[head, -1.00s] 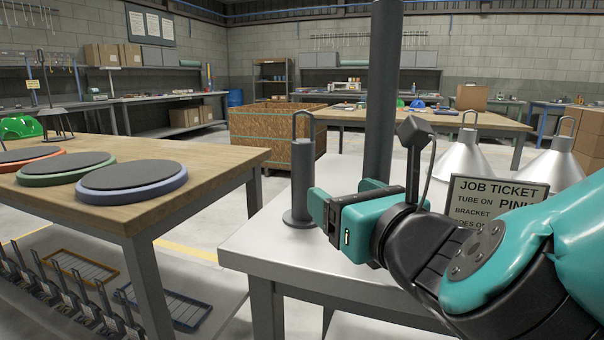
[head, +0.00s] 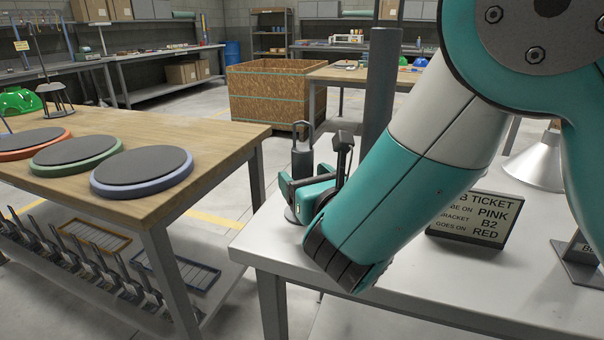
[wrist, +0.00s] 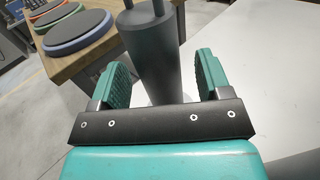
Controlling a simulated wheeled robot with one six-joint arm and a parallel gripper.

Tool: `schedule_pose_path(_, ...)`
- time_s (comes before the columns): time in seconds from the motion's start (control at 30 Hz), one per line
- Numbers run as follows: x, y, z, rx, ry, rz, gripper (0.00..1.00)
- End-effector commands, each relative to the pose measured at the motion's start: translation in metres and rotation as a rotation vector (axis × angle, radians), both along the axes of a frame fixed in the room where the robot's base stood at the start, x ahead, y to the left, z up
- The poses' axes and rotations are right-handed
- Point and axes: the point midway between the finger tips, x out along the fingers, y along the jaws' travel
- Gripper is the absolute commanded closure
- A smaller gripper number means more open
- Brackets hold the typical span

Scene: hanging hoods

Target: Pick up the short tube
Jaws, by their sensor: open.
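The short tube (head: 303,165) is a dark grey upright cylinder with a wire loop on top and a wider foot. It stands near the left edge of the light metal table (head: 400,270). In the wrist view the short tube (wrist: 154,55) rises between my two green fingers, with a gap on either side. My gripper (head: 300,184) is open at the lower part of the tube in the head view and hides some of it; it also shows in the wrist view (wrist: 162,75). The tube's foot is mostly hidden in the wrist view.
A taller grey post (head: 380,90) stands just behind my gripper. A job ticket sign (head: 476,218) and a silver cone hood (head: 538,160) are to the right. The wooden table (head: 100,215) at left holds red, green and blue-rimmed round pads. A floor gap separates the tables.

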Motion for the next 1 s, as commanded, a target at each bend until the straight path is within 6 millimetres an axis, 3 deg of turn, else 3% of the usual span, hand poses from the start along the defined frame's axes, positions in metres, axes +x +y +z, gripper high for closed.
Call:
schedule_pose_path(0.2,0.025,0.011,0.004,0.0,0.001,0.0,0.29)
schedule_pose_path(0.5,0.028,0.013,0.0,0.0,-0.001,0.0,0.29)
schedule_pose_path(0.77,0.028,0.013,0.0,0.0,0.0,0.0,0.89)
schedule_pose_path(1.0,0.028,0.013,0.001,0.001,-0.002,0.001,0.92)
